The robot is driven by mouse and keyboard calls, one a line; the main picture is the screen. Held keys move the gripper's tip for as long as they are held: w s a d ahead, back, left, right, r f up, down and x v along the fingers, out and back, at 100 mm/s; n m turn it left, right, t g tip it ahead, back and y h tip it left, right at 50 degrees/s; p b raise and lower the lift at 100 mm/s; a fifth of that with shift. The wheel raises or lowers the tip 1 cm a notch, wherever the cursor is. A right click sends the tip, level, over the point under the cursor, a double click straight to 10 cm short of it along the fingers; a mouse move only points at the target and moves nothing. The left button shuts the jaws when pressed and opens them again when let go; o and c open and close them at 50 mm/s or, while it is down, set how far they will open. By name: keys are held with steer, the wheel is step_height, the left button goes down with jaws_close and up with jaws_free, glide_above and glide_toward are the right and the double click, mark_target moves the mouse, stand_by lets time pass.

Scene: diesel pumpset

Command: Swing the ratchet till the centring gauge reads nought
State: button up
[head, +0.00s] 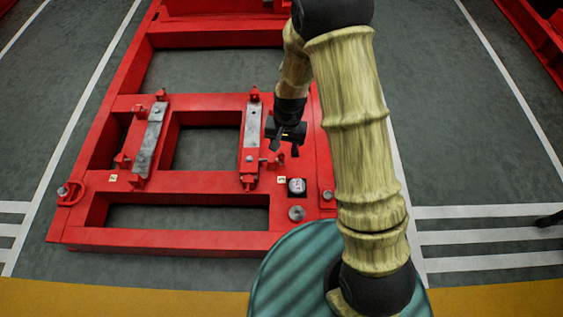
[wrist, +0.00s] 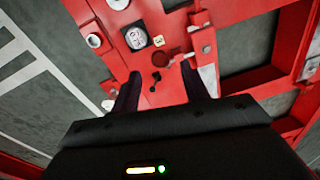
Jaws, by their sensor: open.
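The gauge, a round white dial in a dark housing (head: 297,186), sits on the red frame near its front right corner. It also shows in the wrist view (wrist: 135,38), but its reading is too small to make out. A small black lever (wrist: 154,81), which may be the ratchet handle, stands on the red surface in the wrist view. My gripper (head: 284,150) is over the right part of the frame, beyond the gauge. In the wrist view its two dark fingers (wrist: 160,72) are spread, with the lever showing between them and nothing held.
A yellow label (wrist: 158,41) and a red round knob (wrist: 170,58) are near the gauge. A grey round fitting (head: 297,212) is in front of it. Two grey-topped rails, left (head: 151,138) and right (head: 251,125), have red brackets. The frame has open bays showing grey floor.

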mark_target(281, 159)
steer(key=f+b, duration=0.1)
steer(key=f, duration=0.1)
steer(key=f+b, duration=0.1)
steer(key=f, duration=0.2)
steer(key=f+b, duration=0.1)
steer(key=f, duration=0.2)
steer(key=shift+w+a+f, duration=0.1)
steer(key=shift+a, duration=0.2)
jaws_close()
